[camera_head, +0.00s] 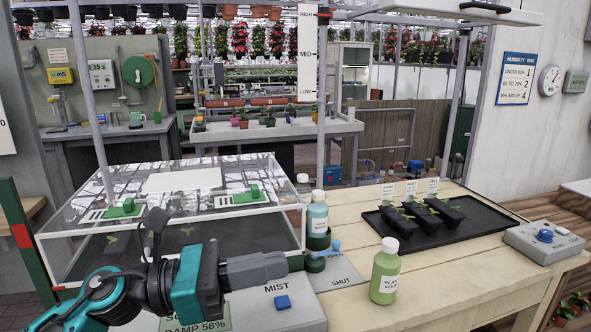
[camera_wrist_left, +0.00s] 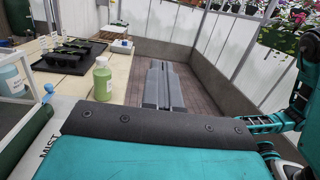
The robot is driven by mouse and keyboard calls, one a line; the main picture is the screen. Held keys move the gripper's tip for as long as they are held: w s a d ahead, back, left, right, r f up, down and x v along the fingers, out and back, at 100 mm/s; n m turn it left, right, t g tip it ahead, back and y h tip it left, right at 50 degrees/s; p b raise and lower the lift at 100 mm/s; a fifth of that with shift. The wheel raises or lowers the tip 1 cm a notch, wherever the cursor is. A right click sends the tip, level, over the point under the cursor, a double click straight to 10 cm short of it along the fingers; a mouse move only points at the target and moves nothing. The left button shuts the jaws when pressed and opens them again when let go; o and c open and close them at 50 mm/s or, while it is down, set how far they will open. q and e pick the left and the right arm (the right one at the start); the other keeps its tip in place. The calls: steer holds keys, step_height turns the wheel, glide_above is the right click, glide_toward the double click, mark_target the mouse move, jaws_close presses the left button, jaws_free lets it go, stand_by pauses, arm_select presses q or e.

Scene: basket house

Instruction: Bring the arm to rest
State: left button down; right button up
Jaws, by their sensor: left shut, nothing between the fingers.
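My left gripper (camera_head: 284,264) reaches in from the left in the head view, over the front of the grey box with the MIST label (camera_head: 276,288). Its grey fingers are closed together, with nothing between them, and point right. The shut fingers also show in the left wrist view (camera_wrist_left: 163,90). The fingertips appear close to the blue-handled valve (camera_head: 335,244) in the head view; whether they touch is unclear. The teal arm behind hides part of the grey box. My right gripper does not show in either view.
A green plant food bottle (camera_head: 385,272) stands on the wooden table (camera_head: 345,290), right of the gripper. A blue-labelled bottle (camera_head: 317,215) stands behind. A glass-lidded case (camera_head: 290,235) is behind the arm. A black tray (camera_head: 400,235) with seedling pots and a grey button box (camera_head: 545,240) are farther right.

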arm_select(q)
steer(key=w+a+f+n+t+y+p, duration=0.1)
steer(key=a+f+n+t+y, duration=0.45)
steer(key=n, duration=0.95)
steer(key=w+a+f+n+t+y+p, duration=0.1)
steer(key=w+a+f+n+t+y, duration=0.15)
steer(key=f+n+t, duration=0.9)
steer(key=s+a+f+n+g+y+p, duration=0.1)
steer(key=s+a+f+n+g+y, duration=0.1)
steer(key=s+f+n+g+y, duration=0.2)
steer(key=s+a+f+n+g+y, duration=0.3)
steer(key=s+f+n, duration=0.8)
steer(key=n, duration=0.7)
steer(key=g+y, duration=0.1)
steer(key=g, duration=0.1)
steer(key=shift+a+f+g+y+p, duration=0.2)
steer(key=shift+a+g+y+p, duration=0.15)
steer(key=shift+g+y, duration=0.05)
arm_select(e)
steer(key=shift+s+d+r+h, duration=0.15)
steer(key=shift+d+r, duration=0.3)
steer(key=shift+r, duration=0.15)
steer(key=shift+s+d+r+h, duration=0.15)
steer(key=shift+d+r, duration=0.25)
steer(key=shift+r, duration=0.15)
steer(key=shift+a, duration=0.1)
